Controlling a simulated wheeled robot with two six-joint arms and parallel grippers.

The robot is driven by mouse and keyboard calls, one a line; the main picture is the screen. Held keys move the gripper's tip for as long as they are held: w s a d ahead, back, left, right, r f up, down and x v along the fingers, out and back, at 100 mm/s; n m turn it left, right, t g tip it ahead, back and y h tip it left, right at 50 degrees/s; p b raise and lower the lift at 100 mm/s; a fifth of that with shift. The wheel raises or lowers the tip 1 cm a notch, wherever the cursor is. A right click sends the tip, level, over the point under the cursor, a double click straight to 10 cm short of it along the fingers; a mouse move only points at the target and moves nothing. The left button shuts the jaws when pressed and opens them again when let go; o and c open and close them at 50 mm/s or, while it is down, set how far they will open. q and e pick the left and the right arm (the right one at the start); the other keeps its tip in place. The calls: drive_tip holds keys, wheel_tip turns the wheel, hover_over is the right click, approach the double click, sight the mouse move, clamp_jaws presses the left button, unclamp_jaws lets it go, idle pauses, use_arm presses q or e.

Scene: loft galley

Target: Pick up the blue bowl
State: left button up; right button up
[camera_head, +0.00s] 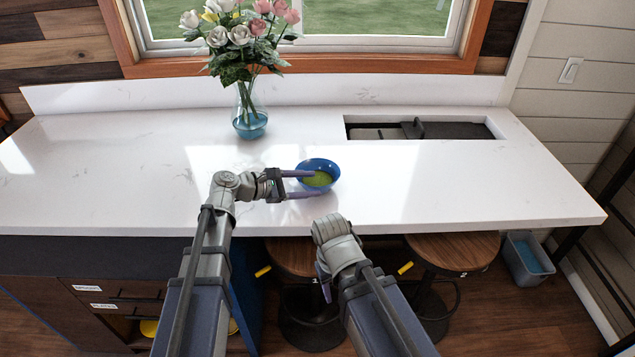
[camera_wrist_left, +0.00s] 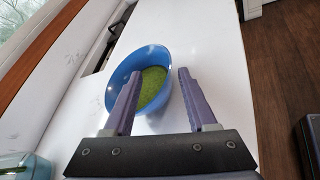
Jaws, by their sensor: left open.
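The blue bowl (camera_head: 327,165) stands upright on the white counter in the head view, with something green inside it. It also shows in the left wrist view (camera_wrist_left: 155,54), between and beyond my fingertips. My left gripper (camera_head: 306,184) is open and level with the bowl, coming from the left. Its two fingers (camera_wrist_left: 158,76) reach along either side of the bowl's near part; I cannot tell whether they touch it. My right arm is low at the front of the counter in the head view, and its fingertips are mostly hidden.
A glass vase of flowers (camera_head: 249,118) stands behind and to the left of the bowl. A recessed sink (camera_head: 430,130) lies at the back right. The white counter (camera_head: 440,185) is clear right of the bowl. Stools (camera_head: 455,250) stand below the front edge.

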sight(326, 189)
use_arm(q)
drive_tip(key=shift+f+b+x, duration=0.15)
drive_tip(key=shift+b+x, duration=0.45)
drive_tip(key=shift+x, duration=0.85)
drive_tip(key=shift+f+b+x, duration=0.15)
drive_tip(key=shift+b+x, duration=0.45)
drive_tip(key=shift+x, duration=0.85)
drive_tip(key=shift+s, duration=0.25)
clamp_jaws()
